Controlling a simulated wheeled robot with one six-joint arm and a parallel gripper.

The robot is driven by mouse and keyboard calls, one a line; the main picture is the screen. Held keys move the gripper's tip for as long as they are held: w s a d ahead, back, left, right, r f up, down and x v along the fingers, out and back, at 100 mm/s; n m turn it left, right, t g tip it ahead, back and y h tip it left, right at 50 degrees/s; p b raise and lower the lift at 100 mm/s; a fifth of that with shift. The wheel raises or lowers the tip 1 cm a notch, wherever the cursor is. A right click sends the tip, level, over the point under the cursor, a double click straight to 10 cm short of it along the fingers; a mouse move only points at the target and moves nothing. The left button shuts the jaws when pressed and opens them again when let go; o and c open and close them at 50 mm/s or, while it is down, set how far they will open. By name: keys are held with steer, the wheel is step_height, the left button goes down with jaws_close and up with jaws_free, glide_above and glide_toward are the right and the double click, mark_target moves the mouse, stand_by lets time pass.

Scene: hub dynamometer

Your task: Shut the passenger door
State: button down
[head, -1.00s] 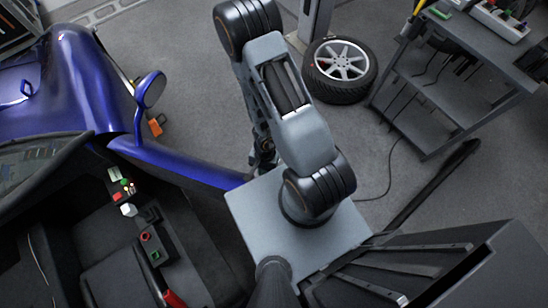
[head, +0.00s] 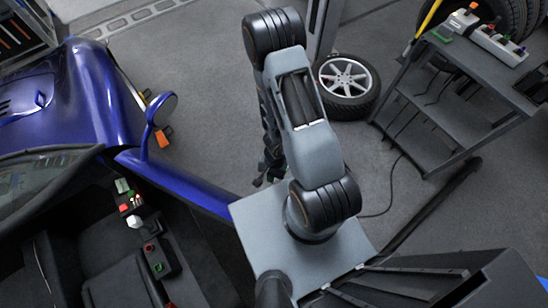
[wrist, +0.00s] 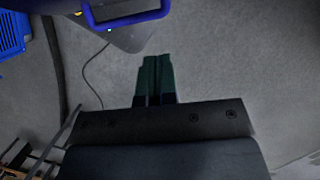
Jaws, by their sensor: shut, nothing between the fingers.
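The passenger door (head: 185,184) of the blue car (head: 95,100) stands open in the head view. Its narrow blue top edge runs from beside the side mirror (head: 161,109) down to the right, ending at my base plate in the picture. The dark cabin and seat show beside it. My gripper (head: 266,178) hangs low under my arm, to the right of and apart from the door's visible edge, partly hidden by the arm. In the wrist view the dark green fingers (wrist: 155,80) are together and empty, over grey floor. The door cannot be made out surely there.
A loose wheel (head: 347,84) lies on the floor beyond my arm. A grey shelf cart (head: 450,110) stands at the right, with a cable on the floor near it. A blue crate (wrist: 12,35) shows in the wrist view. Grey floor between car and wheel is mostly clear.

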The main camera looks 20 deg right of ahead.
steer(key=p+v, duration=0.5)
steer(key=v, duration=0.3)
steer(key=w+a+b, duration=0.1)
steer(key=w+a, duration=0.3)
steer(key=a, duration=0.5)
steer(key=s+a+f+b, duration=0.2)
steer(key=f, duration=0.3)
steer(key=s+a+f+b, duration=0.2)
steer(key=f, duration=0.4)
steer(key=shift+s+a+m+b, duration=0.3)
steer(key=shift+s+a, duration=0.1)
